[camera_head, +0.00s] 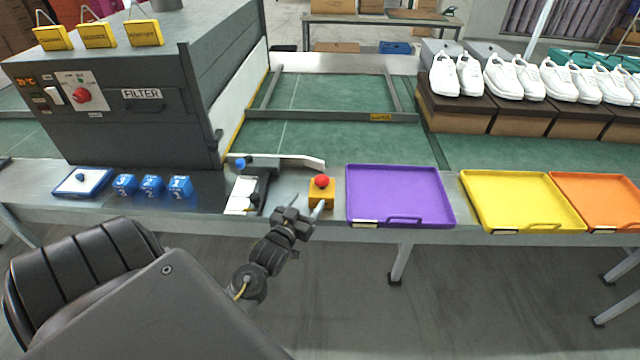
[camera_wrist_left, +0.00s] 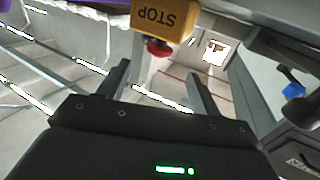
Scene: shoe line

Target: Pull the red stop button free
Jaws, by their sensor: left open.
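The red stop button (camera_head: 322,181) sits on top of a yellow box (camera_head: 321,199) on the metal bench, left of the purple tray. In the left wrist view the yellow box (camera_wrist_left: 166,18), marked STOP, is at the top, and the red button (camera_wrist_left: 159,47) shows beyond the fingertips, between their lines. My left gripper (camera_head: 318,207) is at the bench's front edge, close in front of the yellow box. Its fingers (camera_wrist_left: 160,72) are apart with nothing between them; whether one touches the box I cannot tell. My right gripper is not in view.
A purple tray (camera_head: 400,170) stands right of the box, with yellow (camera_head: 469,205) and orange trays beyond. A black and white device (camera_head: 246,193) and a metal lever (camera_head: 290,160) are left and behind. Blue numbered blocks (camera_head: 152,186) lie farther left, by the grey FILTER machine (camera_head: 150,135).

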